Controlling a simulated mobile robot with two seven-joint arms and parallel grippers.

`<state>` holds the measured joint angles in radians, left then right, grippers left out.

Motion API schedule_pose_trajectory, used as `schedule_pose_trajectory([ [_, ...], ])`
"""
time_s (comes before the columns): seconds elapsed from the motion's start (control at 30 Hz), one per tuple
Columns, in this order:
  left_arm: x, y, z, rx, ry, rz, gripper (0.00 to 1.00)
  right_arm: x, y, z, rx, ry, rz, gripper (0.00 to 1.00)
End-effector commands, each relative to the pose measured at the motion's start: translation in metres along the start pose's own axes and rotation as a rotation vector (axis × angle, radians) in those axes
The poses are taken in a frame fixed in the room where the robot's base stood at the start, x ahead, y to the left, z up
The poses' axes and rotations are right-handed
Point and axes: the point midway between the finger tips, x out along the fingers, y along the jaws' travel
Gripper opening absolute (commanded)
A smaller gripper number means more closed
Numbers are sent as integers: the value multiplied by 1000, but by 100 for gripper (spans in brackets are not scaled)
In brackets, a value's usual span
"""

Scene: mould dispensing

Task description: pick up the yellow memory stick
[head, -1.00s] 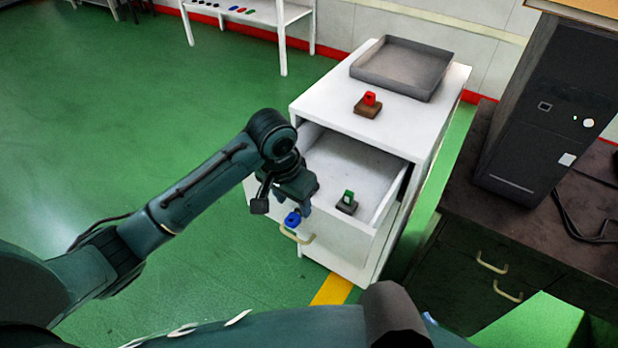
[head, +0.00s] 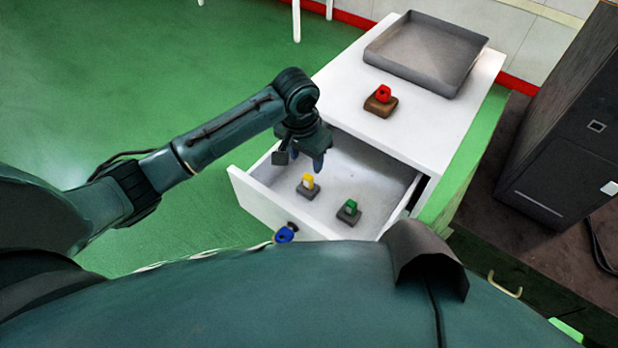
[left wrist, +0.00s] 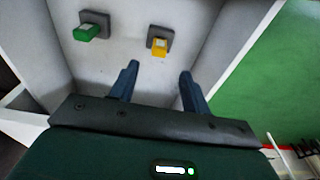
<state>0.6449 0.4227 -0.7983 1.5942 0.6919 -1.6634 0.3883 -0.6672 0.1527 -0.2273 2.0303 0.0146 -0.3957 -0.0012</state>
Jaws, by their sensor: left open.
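The yellow memory stick (head: 308,181) stands in a small dark base (head: 307,191) inside the open drawer (head: 262,200). In the left wrist view the yellow memory stick (left wrist: 159,47) lies beyond the fingertips, roughly in line with the gap between them. My left gripper (head: 305,163) is over the drawer, close to the yellow stick but apart from it. In the left wrist view its two fingers (left wrist: 158,70) are spread with nothing between them. My right gripper is not in view.
A green stick (head: 350,206) in a dark base stands to the right of the yellow one in the drawer. A blue item (head: 285,234) is at the drawer front. On the white cabinet top are a red stick (head: 383,92) on a brown base and a grey tray (head: 408,76).

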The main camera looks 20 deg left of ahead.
Motion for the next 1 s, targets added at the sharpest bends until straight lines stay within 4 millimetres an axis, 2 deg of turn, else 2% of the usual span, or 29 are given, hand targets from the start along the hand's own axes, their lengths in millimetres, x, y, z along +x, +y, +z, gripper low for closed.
schedule_pose_trajectory([
  [0.1, 18, 0, 0, 0, -1, 1, 47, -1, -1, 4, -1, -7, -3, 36],
  [0.33, 35, 1, 2, 1, -2, 0, 47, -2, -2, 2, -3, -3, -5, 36],
  [0.6, 73, 3, 5, -1, 0, 1, 47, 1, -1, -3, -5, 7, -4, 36],
  [0.9, 79, 3, 5, 1, 1, 0, 47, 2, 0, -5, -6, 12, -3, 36],
  [1.0, 79, 3, 5, 1, 1, 0, 41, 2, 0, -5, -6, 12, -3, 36],
])
